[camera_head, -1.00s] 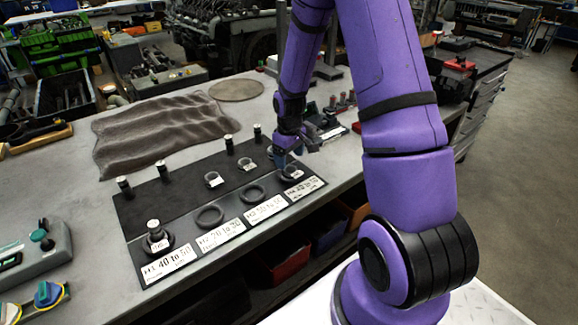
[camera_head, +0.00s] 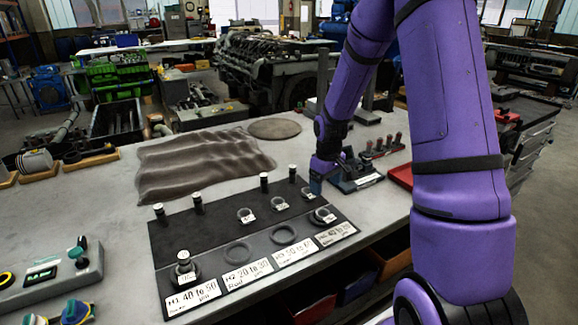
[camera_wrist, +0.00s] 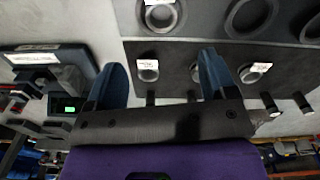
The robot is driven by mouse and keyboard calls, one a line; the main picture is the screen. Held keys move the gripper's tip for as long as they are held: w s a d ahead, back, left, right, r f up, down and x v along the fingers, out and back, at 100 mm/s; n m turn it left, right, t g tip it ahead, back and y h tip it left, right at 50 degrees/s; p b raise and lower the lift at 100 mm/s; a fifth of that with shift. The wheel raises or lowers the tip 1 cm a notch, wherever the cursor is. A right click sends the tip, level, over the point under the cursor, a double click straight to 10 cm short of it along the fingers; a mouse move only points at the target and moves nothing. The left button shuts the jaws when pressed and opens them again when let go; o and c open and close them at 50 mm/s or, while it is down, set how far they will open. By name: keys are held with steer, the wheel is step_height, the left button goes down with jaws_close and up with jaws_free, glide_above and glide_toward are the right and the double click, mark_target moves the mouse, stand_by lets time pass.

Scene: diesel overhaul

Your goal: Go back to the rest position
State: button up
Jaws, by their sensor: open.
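My gripper (camera_head: 318,182) is at the far right end of the black board (camera_head: 215,235), above and behind the tagged ring (camera_head: 322,215) at the rightmost label. In the wrist view its two blue fingers are apart and nothing is between them at the tips; the gripper (camera_wrist: 164,72) is over the board. A small tagged ring (camera_wrist: 148,72) shows between the fingers, below them. The tagged ring (camera_wrist: 160,14) at the board's edge is beyond the tips, apart from them. My purple arm hides part of the right side of the bench.
A rack with red-topped parts (camera_head: 384,148) stands right of my gripper. A brown cloth (camera_head: 200,165) lies behind the board. A switch box (camera_head: 50,275) sits at left.

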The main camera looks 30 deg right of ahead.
steer(key=s+a+r+m+t, duration=0.1)
steer(key=s+a+r, duration=0.3)
steer(key=r, duration=0.6)
steer(key=s+a+r+t, duration=0.1)
steer(key=s+a+r, duration=0.3)
steer(key=r, duration=0.5)
steer(key=s+a+r+t, duration=0.1)
steer(key=s+r, duration=0.2)
steer(key=s, duration=0.3)
steer(key=s+a+r+m+t, duration=0.1)
steer(key=s+a+r, duration=0.1)
steer(key=s, duration=0.4)
steer(key=s+a+r+t, duration=0.1)
steer(key=s+a+r, duration=0.1)
steer(key=s+r, duration=0.2)
steer(key=shift+s+r+m, duration=0.25)
steer(key=shift+s+m, duration=0.05)
steer(key=shift+s, duration=0.95)
